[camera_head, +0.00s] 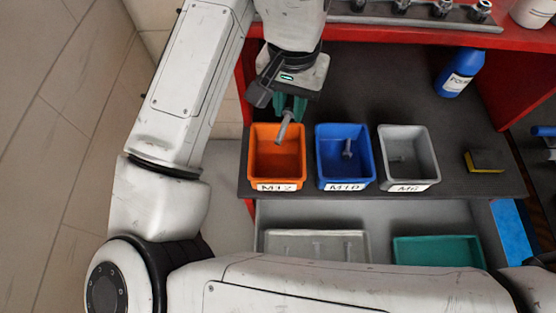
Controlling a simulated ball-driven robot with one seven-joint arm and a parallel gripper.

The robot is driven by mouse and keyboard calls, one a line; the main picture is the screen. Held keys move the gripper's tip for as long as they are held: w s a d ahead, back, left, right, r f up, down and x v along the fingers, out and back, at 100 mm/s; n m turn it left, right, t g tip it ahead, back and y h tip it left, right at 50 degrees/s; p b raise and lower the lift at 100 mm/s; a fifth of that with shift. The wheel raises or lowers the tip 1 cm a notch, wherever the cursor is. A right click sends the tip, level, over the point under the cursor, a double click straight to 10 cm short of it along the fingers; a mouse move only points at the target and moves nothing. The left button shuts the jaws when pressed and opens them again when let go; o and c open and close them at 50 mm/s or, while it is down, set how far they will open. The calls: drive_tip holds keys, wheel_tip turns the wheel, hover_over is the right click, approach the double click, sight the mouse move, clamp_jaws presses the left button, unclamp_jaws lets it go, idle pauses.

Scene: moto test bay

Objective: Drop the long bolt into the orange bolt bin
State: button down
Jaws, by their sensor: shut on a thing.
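The orange bolt bin (260,163), labelled M12, stands at the left end of a row of three bins on the dark worktop. My gripper (289,111) is above the back right part of this bin. It is shut on the long bolt (284,128), a grey metal bolt that hangs tilted from the green fingers, its lower end over the bin's opening. The bolt's upper end is hidden between the fingers. No other bolt shows clearly in the orange bin.
A blue bin (326,168) labelled M10 holds a bolt, and a grey bin (419,172) stands right of it. An open drawer below holds a grey tray (356,251) and a green tray (438,251).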

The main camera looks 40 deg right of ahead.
wheel_tip(320, 180, down, 2)
drive_tip(key=shift+f+b, duration=0.1)
drive_tip(key=shift+b, duration=0.5)
drive_tip(key=c, duration=0.8)
unclamp_jaws()
drive_tip(key=shift+c, duration=0.2)
wheel_tip(320, 180, up, 11)
drive_tip(key=shift+f, duration=0.1)
